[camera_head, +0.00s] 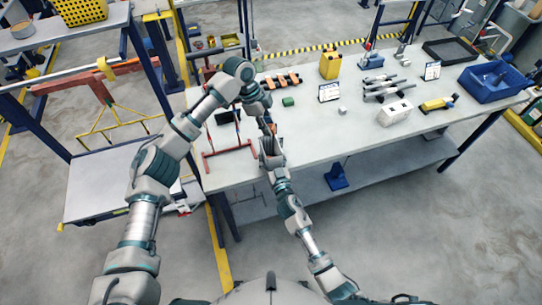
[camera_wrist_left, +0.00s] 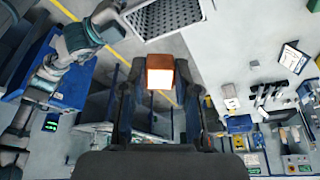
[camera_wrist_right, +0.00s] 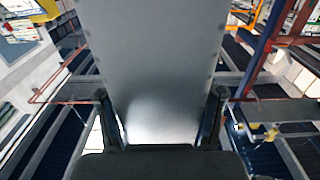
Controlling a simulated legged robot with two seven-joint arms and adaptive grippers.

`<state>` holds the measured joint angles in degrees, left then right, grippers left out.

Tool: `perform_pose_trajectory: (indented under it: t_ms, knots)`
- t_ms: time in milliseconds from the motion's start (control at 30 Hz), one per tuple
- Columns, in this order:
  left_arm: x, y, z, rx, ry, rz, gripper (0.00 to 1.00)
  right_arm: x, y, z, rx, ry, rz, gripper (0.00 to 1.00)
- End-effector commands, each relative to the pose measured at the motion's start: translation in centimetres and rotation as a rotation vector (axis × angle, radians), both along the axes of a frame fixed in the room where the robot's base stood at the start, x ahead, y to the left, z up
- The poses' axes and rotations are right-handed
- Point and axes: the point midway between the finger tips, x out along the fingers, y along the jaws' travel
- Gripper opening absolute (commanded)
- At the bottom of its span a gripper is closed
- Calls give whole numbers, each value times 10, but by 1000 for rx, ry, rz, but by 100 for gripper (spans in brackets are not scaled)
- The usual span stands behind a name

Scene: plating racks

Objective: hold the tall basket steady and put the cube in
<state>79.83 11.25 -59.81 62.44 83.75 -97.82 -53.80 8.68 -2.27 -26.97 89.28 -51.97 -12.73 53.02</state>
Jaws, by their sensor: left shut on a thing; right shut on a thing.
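My left gripper (camera_head: 267,122) is shut on an orange-brown cube. In the left wrist view the cube (camera_wrist_left: 160,72) sits between the fingertips, with its lower part brightly lit. The tall basket shows in that view as a grey mesh-like box (camera_wrist_left: 165,20) at the top, apart from the cube. My right gripper (camera_wrist_right: 161,108) is shut on the basket, whose smooth grey wall (camera_wrist_right: 155,55) fills the space between the fingers in the right wrist view. In the head view both grippers are close together at the table's left part, and arms hide most of the basket.
A red frame (camera_head: 230,158) stands at the table's (camera_head: 350,135) left edge. A blue bin (camera_head: 492,82) and a white box (camera_head: 395,112) are farther right. The table's middle front is clear.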

Motion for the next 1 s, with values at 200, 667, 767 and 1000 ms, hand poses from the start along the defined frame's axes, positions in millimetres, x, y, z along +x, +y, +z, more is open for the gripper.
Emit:
perform_pose_trajectory:
  t_ms: [200,667,767,1000]
  knots:
    - [0,0,-15,-1,0,0,0,0,0,-1,-1,2,-1,24]
    - [0,0,-48,0,0,1,0,0,0,-1,-1,2,-1,23]
    - [0,0,-55,0,-1,0,0,0,0,-1,-1,2,-1,23]
    - [0,0,-72,0,-1,0,0,0,0,-1,-1,2,-1,23]
